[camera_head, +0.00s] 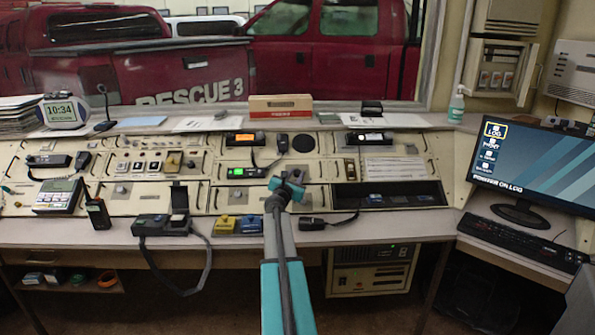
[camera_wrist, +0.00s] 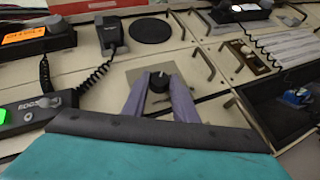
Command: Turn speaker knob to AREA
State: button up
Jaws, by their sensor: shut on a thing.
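The speaker knob (camera_wrist: 159,81) is a small black round knob with a light pointer mark, set on a beige plate (camera_wrist: 136,74) of the console in the wrist view. My gripper (camera_wrist: 158,92) has its two purple-grey fingers on either side of the knob, shut on it. The pointer mark aims roughly up in the wrist view. I cannot read any AREA label around it. In the head view my gripper (camera_head: 297,179) reaches the middle of the console, and my arm hides the knob there.
A round black speaker grille (camera_wrist: 150,30) lies above the knob. A handset with a coiled cord (camera_wrist: 111,35) and a radio with a green display (camera_head: 246,172) are to the left. Metal handles (camera_wrist: 204,64) stick out to the right. A monitor (camera_head: 530,163) stands far right.

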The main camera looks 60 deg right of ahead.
jog(key=m+g+p, duration=0.1)
jog(key=m+g, duration=0.1)
jog(key=w+m+g+p, duration=0.1)
jog(key=m+g, duration=0.1)
jog(key=m, duration=0.1)
jog(key=shift+w+a+r+g, duration=0.15)
jog(key=shift+w+g, duration=0.05)
jog(key=shift+g, duration=0.1)
jog(key=shift+m+g+y, duration=0.3)
jog(key=shift+m+g, duration=0.2)
jog(key=shift+g, duration=0.1)
jog(key=shift+a, duration=0.1)
jog(key=o, duration=1)
jog(key=shift+o, duration=0.2)
jog(key=shift+s, duration=0.1)
jog(key=shift+a, duration=0.4)
jog(key=a+r, duration=0.2)
jog(key=a, duration=1)
jog(key=shift+w+a, duration=0.4)
jog(key=shift+w, duration=0.05)
